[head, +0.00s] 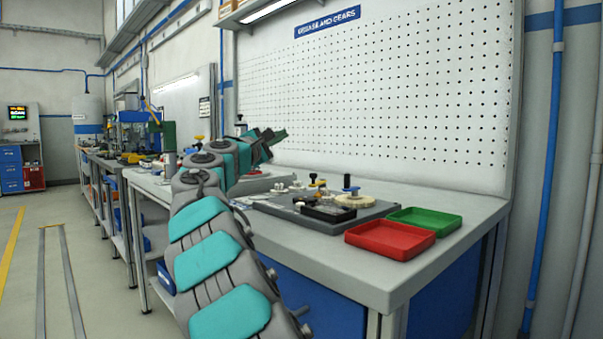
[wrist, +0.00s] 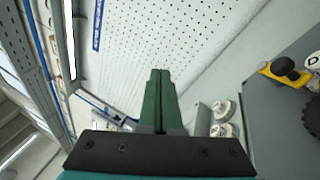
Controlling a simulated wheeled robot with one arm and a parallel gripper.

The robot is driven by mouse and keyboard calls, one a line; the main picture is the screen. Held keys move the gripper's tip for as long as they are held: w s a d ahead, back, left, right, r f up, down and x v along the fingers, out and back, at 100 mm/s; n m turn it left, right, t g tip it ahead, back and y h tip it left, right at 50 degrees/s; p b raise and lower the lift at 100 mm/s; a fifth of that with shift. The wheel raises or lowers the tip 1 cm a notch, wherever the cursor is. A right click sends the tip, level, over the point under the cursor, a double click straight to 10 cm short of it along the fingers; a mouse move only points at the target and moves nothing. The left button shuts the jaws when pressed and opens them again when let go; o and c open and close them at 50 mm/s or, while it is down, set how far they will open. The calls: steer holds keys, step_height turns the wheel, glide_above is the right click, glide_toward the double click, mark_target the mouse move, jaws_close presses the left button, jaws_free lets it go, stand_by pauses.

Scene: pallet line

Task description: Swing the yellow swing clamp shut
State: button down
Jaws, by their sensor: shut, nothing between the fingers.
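The yellow swing clamp (head: 319,184) stands on the grey fixture plate (head: 370,216) on the bench, a small yellow arm with a black knob. In the wrist view the clamp (wrist: 280,69) is at the right, beside a dark toothed part. Whether it is swung open or shut I cannot tell. My gripper (head: 278,135) is raised above and to the left of the plate in the head view, apart from the clamp. In the wrist view my gripper (wrist: 159,74) has its green fingers together, with nothing between them.
A red tray (head: 390,240) and a green tray (head: 426,221) stand at the bench's right front. A black block (head: 328,212), a cream gear (head: 353,201) and a blue-topped post (head: 351,190) are on the plate. Small white parts (wrist: 222,112) lie left of the plate. A pegboard (head: 400,80) rises behind.

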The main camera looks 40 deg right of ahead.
steer(key=s+a+f+m+g+y, duration=0.1)
steer(key=a+f+m+g+y, duration=0.1)
steer(key=a+f+m+g, duration=0.55)
steer(key=d+m, duration=0.1)
steer(key=d, duration=0.1)
steer(key=d+f+m+t, duration=0.1)
steer(key=d, duration=0.2)
steer(key=d+m, duration=0.1)
steer(key=d, duration=0.2)
steer(key=shift+s+d+f, duration=0.1)
steer(key=shift+d+f, duration=0.05)
steer(key=shift+d, duration=0.1)
steer(key=shift+s+d+f+b, duration=0.2)
steer(key=shift+s+b, duration=0.4)
steer(key=shift+s, duration=0.1)
steer(key=shift+s+d+f+b, duration=0.15)
steer(key=shift+s+d+b, duration=0.05)
steer(key=shift+s+b, duration=0.45)
steer(key=shift+s+r, duration=0.1)
steer(key=shift+s, duration=0.3)
steer(key=shift+s+d, duration=0.15)
steer(key=shift+s+f+b, duration=0.1)
steer(key=shift+f+b, duration=0.1)
steer(key=shift+b, duration=0.1)
steer(key=shift+s+r+n+t+b, duration=0.1)
steer(key=shift+s+n+t+b, duration=0.3)
steer(key=shift+n+t+b, duration=0.35)
